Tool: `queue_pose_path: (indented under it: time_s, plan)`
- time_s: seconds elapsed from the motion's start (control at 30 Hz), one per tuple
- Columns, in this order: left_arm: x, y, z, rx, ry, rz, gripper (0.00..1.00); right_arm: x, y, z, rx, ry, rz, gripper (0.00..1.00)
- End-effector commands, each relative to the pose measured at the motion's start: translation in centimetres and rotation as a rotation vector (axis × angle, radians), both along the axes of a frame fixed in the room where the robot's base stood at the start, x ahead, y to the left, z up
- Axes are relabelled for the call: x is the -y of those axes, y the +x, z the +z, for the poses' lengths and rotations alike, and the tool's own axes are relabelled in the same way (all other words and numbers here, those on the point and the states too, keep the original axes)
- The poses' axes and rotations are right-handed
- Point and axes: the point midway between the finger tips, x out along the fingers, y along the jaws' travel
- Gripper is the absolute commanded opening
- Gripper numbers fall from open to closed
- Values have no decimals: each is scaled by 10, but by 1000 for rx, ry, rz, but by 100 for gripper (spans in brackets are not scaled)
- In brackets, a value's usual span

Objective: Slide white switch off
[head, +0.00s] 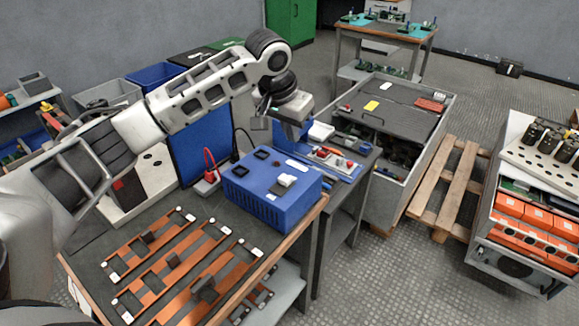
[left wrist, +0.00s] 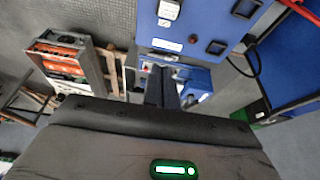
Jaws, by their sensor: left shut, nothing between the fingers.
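A blue power box (head: 265,203) stands on the workbench, with a white switch (head: 287,180) on its top face. In the left wrist view, the white switch (left wrist: 168,10) shows at the top edge on the blue box (left wrist: 190,8). My left gripper (left wrist: 160,85) is shut and empty, its dark fingers together. In the head view, my left arm reaches over from the left and its gripper hangs above and behind the box, apart from the switch. Which way the switch is slid, I cannot tell. My right gripper is in neither view.
Copper bars (head: 185,262) lie on the dark bench mat in front of the box. A red cable (head: 209,165) rises from a small block at the box's left.

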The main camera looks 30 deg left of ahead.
Motion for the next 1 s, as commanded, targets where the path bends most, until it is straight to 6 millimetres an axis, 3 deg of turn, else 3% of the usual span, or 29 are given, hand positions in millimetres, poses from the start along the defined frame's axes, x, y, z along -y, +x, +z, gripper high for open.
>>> queue_pose_path:
  time_s: [0.27, 0.77, 1.0]
  plan:
    - [1, 3, -11, -2, 0, -2, 0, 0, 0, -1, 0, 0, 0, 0]
    - [6, 32, -95, -2, 1, -3, 0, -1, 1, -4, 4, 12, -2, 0]
    - [0, 6, -94, 1, 3, -4, 0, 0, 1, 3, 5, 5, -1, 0]
